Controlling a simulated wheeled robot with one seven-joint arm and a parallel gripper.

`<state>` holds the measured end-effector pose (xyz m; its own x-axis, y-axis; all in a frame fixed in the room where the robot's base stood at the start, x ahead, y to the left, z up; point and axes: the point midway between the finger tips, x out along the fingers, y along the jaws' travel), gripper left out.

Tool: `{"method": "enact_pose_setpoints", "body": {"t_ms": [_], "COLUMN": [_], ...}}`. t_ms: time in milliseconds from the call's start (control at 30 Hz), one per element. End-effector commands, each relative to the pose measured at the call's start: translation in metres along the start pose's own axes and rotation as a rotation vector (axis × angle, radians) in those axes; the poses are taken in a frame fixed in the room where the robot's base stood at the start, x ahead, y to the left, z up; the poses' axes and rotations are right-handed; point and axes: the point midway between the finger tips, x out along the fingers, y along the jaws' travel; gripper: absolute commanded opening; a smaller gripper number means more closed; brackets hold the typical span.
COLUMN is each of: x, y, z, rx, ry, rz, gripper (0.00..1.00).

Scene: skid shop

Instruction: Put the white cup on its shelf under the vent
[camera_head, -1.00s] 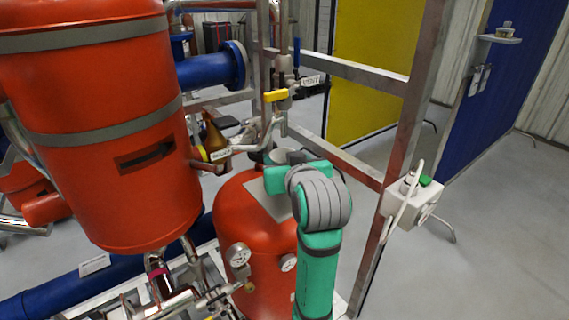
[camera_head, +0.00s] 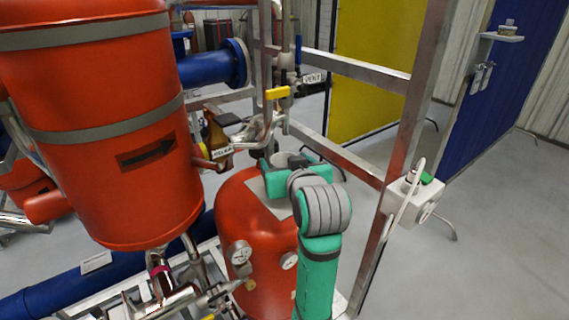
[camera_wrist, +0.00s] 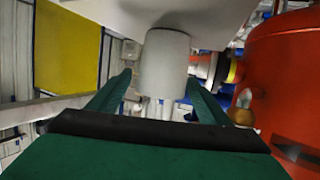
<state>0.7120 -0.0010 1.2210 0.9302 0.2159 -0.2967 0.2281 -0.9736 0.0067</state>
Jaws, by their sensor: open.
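The white cup (camera_wrist: 164,65) stands between my gripper's two green fingers in the wrist view, with a visible gap beside at least the right finger. My gripper (camera_wrist: 162,88) is open around it. In the head view the cup (camera_head: 281,159) shows only in part, just behind my green gripper (camera_head: 296,163), above the lower red tank. A tag that seems to read VENT (camera_head: 312,78) hangs on the pipework behind and above the cup. I cannot make out for sure the shelf or what the cup rests on.
A yellow-handled valve (camera_head: 277,93) and bent pipes crowd the space left of and behind the gripper. The upper red tank (camera_head: 105,130) stands left. A steel frame post (camera_head: 408,130) with a white button box (camera_head: 410,203) stands right.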

Motion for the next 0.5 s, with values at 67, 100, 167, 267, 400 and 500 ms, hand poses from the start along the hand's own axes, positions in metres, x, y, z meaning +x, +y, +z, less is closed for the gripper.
{"method": "enact_pose_setpoints", "body": {"t_ms": [67, 100, 167, 267, 400, 500], "x": [-0.007, -0.012, -0.021, -0.042, -0.070, -0.088], "y": [0.001, 0.000, -0.001, -0.001, -0.002, -0.002], "z": [-0.002, -0.002, -0.002, -0.003, -0.003, -0.002], "rx": [0.000, 0.000, -0.001, -0.002, -0.002, -0.002], "ry": [0.003, 0.003, 0.004, 0.005, 0.006, 0.003], "rz": [0.001, 0.000, -0.001, -0.001, -0.001, -0.002], "gripper": [0.72, 0.72, 0.72, 0.72, 0.72, 0.72]}}
